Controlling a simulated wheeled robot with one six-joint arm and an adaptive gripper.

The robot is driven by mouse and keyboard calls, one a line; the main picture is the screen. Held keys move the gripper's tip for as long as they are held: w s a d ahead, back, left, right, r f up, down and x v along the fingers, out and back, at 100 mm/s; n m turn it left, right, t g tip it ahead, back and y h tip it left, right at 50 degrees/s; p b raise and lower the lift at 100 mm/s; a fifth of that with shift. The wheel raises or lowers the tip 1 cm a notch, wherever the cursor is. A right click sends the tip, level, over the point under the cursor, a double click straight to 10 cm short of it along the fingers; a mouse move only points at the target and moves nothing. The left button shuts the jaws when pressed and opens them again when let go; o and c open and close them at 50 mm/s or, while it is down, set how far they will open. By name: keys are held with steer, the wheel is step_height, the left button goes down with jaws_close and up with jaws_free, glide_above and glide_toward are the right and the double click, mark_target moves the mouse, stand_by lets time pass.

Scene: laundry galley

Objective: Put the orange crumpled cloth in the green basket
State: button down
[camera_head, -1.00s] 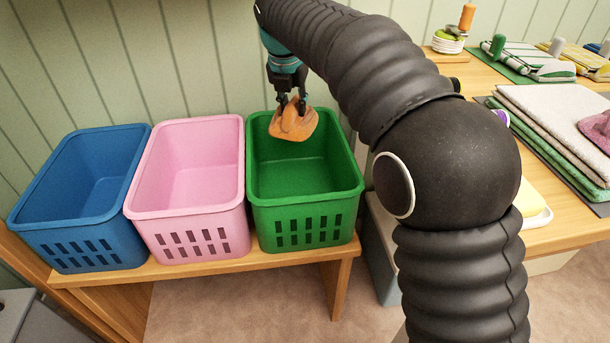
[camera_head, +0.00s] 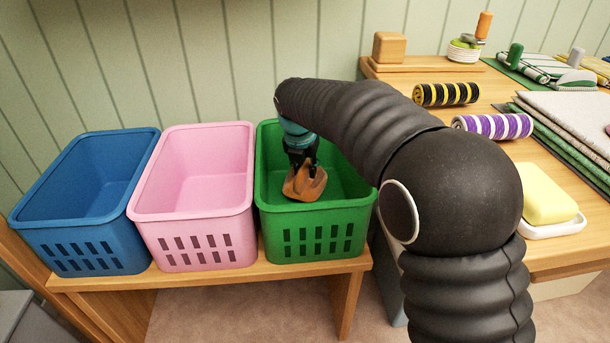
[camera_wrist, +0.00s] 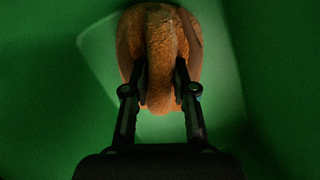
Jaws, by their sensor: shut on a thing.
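The orange crumpled cloth (camera_head: 305,184) is held in my gripper (camera_head: 301,168), inside the open top of the green basket (camera_head: 318,218). In the wrist view the fingers (camera_wrist: 160,80) pinch a fold of the cloth (camera_wrist: 160,40), with green basket walls (camera_wrist: 50,110) all round. The green basket is the rightmost of the three baskets and stands upright. I cannot tell whether the cloth touches the basket floor.
A pink basket (camera_head: 197,205) and a blue basket (camera_head: 85,215) stand to the left on the same wooden bench (camera_head: 215,279). On the table at right are a yellow block (camera_head: 548,195) on a white dish, striped rolls (camera_head: 492,126) and folded cloths (camera_head: 575,150).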

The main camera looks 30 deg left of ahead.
steer(key=shift+f, duration=0.9)
steer(key=shift+f, duration=0.15)
steer(key=c, duration=0.9)
jaws_free()
steer(key=shift+c, duration=0.2)
steer(key=p+v, duration=0.2)
steer(key=v, duration=1)
